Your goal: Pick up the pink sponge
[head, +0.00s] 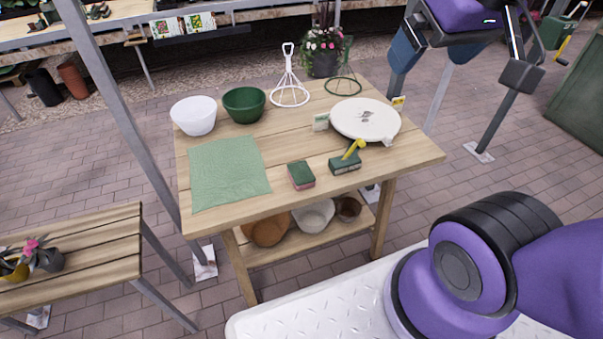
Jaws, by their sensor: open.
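The pink sponge (302,183) lies near the front edge of the wooden table (228,216), right of the green cloth. Its top is dark green and its side is pink. My gripper (462,65) is at the upper right, only partly in view. Its two fingers are spread wide with nothing between them. It is well apart from the sponge, up and to the right of it in the picture.
A dark green sponge (342,167) with a yellow tool (353,148) on it lies just right. Behind are a round pale lid-like disc (366,119), white bowl (194,115), green bowl (244,104) and wire stands (290,90). The green cloth (228,172) lies left.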

